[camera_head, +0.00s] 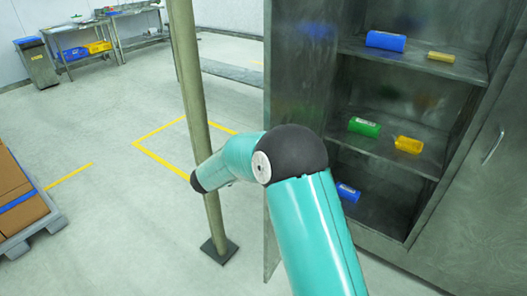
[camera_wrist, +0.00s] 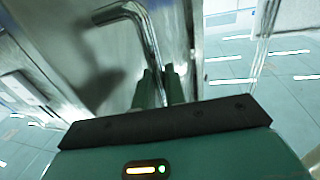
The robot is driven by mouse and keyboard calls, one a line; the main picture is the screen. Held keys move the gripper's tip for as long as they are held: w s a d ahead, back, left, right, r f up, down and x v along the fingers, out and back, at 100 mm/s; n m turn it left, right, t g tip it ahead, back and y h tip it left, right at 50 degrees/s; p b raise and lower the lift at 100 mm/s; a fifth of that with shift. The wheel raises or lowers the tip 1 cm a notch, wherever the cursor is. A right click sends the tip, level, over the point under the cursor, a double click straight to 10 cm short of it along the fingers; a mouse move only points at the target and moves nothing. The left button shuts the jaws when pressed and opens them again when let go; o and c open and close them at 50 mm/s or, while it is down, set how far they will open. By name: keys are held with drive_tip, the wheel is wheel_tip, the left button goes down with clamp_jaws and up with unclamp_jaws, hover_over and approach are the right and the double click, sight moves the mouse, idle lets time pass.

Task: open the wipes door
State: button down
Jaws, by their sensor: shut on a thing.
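The wipes door (camera_head: 298,75) is a grey metal panel on the left of the cabinet. It stands swung open, and its inner face shows in the head view. In the wrist view the door face (camera_wrist: 105,65) fills the upper left, with a bent metal bar handle (camera_wrist: 147,38) on it. My gripper (camera_wrist: 162,85) has its green fingers closed around the lower part of that handle. The gripper and the handle are hidden in the head view, where my teal arm reaches past the door's left edge.
A closed door (camera_head: 475,190) is at right. A post (camera_head: 195,110) stands left of the wipes door, close to my arm. A loaded pallet (camera_head: 40,228) is at far left.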

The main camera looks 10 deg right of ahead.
drive_tip(key=c, duration=1.8)
unclamp_jaws()
drive_tip(key=shift+a, duration=0.15)
drive_tip(key=v, duration=1.3)
drive_tip(key=shift+s+a, duration=0.2)
drive_tip(key=shift+s, duration=0.05)
